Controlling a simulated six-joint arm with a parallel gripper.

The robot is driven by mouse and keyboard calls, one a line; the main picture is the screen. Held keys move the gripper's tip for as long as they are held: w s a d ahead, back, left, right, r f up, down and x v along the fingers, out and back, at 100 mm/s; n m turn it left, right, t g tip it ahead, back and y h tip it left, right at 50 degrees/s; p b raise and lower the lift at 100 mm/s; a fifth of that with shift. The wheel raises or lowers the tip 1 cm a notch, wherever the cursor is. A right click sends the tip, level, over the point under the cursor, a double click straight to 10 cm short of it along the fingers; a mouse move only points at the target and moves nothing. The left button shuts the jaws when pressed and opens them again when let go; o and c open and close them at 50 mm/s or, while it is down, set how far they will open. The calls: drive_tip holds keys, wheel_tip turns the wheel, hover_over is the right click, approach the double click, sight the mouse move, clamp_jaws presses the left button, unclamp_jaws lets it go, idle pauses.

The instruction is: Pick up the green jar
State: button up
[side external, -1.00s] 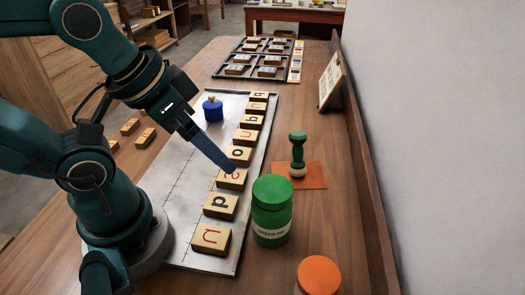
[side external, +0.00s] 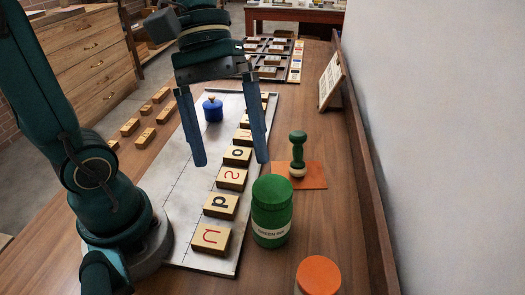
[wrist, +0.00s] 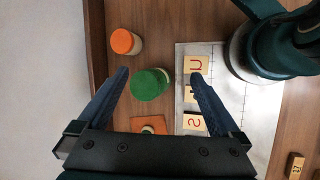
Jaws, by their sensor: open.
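The green jar (side external: 272,209) stands upright on the wooden table, right of the metal plate, with a white label on its front. In the wrist view the jar (wrist: 149,84) shows from above, its green lid between my two fingers in the picture. My gripper (side external: 230,163) is open and empty, its blue fingers wide apart and pointing down. In the side view it hangs above the metal plate, up and left of the jar. In the wrist view my gripper (wrist: 160,80) shows no contact with the jar.
An orange-lidded jar (side external: 319,276) stands nearer the camera. A green-handled stamp (side external: 298,155) stands on an orange mat (side external: 315,175) behind the green jar. Letter blocks (side external: 211,237) line the metal plate (side external: 180,190), which also holds a blue pot (side external: 212,109). A raised edge runs along the right.

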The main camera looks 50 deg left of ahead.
sight(277, 230)
drive_tip(key=w+d+r+n+g+h, duration=0.1)
drive_tip(key=w+r+n+g+h, duration=0.1)
drive_tip(key=w+n+h, duration=0.5)
drive_tip(key=shift+n+g+h, duration=0.3)
drive_tip(key=shift+n+h, duration=0.1)
drive_tip(key=shift+h, duration=0.2)
drive_tip(key=f, duration=1.1)
drive_tip(key=s+f, duration=0.1)
drive_tip(key=f, duration=0.5)
drive_tip(key=shift+f, duration=0.1)
drive_tip(key=shift+x, duration=2.6)
drive_tip(key=shift+f, duration=0.1)
clamp_jaws()
